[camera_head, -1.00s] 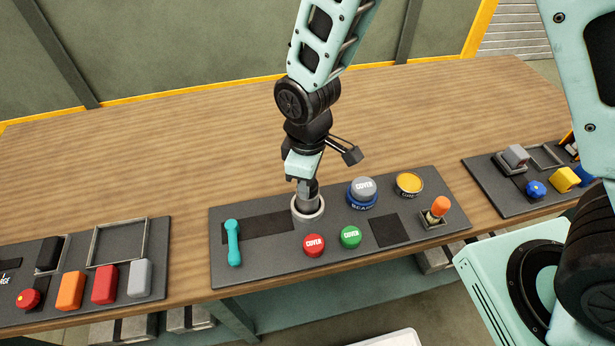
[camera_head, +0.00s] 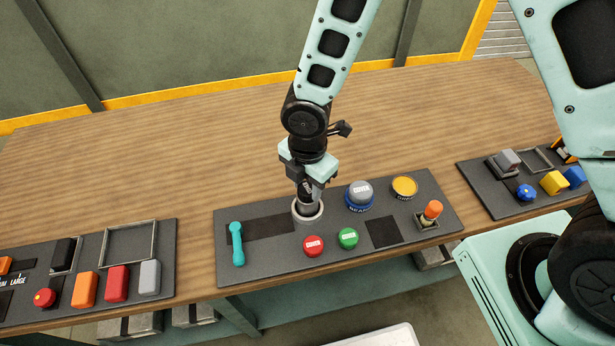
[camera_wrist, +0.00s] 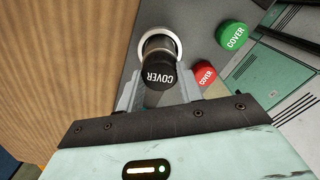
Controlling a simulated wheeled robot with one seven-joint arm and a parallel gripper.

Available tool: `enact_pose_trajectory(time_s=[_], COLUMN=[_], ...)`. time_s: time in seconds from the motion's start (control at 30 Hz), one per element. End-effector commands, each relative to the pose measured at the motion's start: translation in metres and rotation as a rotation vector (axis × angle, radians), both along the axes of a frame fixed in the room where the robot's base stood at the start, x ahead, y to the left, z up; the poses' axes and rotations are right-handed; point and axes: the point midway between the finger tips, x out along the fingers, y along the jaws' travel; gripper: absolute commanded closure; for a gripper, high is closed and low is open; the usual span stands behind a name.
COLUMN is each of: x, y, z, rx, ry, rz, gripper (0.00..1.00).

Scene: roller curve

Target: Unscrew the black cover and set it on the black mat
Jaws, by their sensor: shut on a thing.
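The black cover (camera_wrist: 159,77), lettered COVER, shows in the wrist view at the end of a dark cylinder, close to a pale round ring (camera_wrist: 150,36). In the head view the ring (camera_head: 307,216) stands on the middle panel. My gripper (camera_head: 309,190) points down over it, and its fingers (camera_wrist: 160,95) are shut on the cover from both sides. The fingers hide most of the cover in the head view. Two flat black patches lie on the panel: a long one (camera_head: 272,229) left of the ring and a square one (camera_head: 382,232) at right; both look bare.
A teal handle (camera_head: 237,243) stands at the panel's left. An orange-tipped lever (camera_head: 432,210) stands at the right edge.

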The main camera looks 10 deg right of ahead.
Motion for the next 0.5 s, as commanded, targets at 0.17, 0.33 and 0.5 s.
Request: enact_pose_trajectory(time_s=[0.17, 0.33, 0.5], x=[-0.0016, -0.0016, -0.0021], y=[-0.0019, -0.0019, -0.0025], z=[-0.0020, -0.0033, -0.0002], rx=[-0.004, -0.004, -0.006], ry=[0.006, 0.005, 0.008], rz=[0.158, 0.159, 0.257], gripper=[0.91, 0.91, 0.91])
